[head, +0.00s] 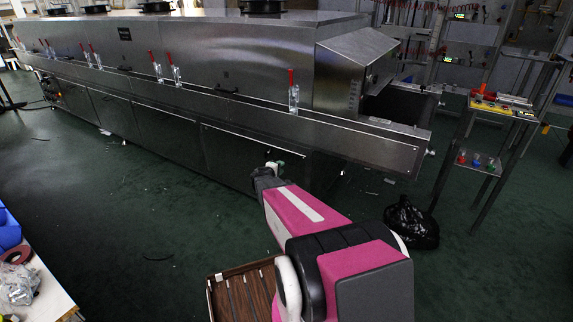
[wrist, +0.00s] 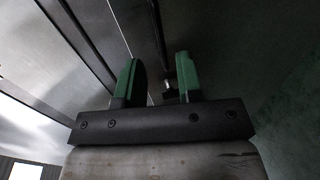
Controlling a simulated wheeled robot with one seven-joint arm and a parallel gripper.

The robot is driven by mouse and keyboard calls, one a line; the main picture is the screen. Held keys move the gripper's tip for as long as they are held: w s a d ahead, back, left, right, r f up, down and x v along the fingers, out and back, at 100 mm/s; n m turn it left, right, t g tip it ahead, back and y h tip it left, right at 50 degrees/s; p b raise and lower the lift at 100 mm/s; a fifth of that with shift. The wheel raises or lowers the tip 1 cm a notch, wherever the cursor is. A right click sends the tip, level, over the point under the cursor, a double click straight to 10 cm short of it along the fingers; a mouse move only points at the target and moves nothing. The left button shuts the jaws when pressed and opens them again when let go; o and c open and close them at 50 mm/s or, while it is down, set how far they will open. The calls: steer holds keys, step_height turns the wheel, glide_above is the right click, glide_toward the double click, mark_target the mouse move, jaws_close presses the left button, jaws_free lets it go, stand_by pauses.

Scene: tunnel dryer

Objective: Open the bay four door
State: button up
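The long steel dryer (head: 250,50) runs across the head view. Its lower side has several dark panels, and I see no readable bay number. The rightmost large lower panel (head: 235,155) looks closed, and my gripper (head: 275,165) is in front of its right part. In the wrist view my gripper (wrist: 156,80) has two green fingers set apart. A small metallic piece (wrist: 168,86) shows beside the right finger, near a dark seam or bar (wrist: 158,30). I cannot tell whether the fingers touch anything.
Red-handled clamps (head: 292,92) and black handles (head: 226,91) line the dryer's upper side. A black bag (head: 411,222) lies on the floor at right, near a metal stand (head: 480,165). A slatted brown tray (head: 240,290) is at the front. Green floor at left centre is mostly clear.

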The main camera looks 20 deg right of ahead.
steer(key=x, duration=0.7)
steer(key=shift+w+d, duration=0.15)
steer(key=shift+d, duration=0.05)
jaws_close()
